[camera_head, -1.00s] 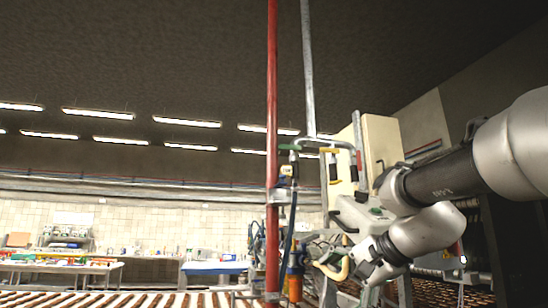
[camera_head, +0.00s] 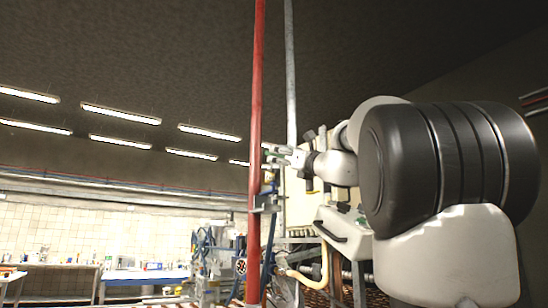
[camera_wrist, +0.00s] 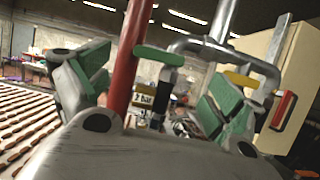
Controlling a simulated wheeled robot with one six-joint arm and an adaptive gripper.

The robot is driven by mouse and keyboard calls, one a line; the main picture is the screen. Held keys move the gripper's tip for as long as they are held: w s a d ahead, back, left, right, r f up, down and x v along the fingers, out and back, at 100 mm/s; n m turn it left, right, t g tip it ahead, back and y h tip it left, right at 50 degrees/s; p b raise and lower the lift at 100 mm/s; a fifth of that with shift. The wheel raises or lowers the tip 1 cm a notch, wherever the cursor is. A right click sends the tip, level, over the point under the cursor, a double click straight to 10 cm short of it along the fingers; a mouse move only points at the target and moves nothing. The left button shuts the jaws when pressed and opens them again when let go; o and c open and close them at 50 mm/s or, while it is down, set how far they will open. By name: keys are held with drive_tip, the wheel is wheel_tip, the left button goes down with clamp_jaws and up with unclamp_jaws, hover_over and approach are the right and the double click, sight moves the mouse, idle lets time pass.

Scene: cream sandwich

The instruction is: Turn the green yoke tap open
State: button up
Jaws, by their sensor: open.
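The green yoke tap (camera_wrist: 160,56) shows in the wrist view as a flat green bar on a dark stem, beside the red upright pipe and just below the grey pipe. My gripper (camera_wrist: 158,80) is open, its green-padded fingers spread to the left and right of the tap, with nothing held. The tap appears between the fingers, and I see no contact. In the head view my gripper (camera_head: 276,154) is raised beside the red pipe; the tap is too small and covered to make out clearly there.
The red pipe (camera_head: 256,130) stands close to my gripper, with a grey pipe (camera_head: 291,80) behind it.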

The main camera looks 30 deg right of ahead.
sight(275, 155)
drive_tip(key=x, duration=0.6)
drive_tip(key=shift+w, duration=0.1)
drive_tip(key=c, duration=1.1)
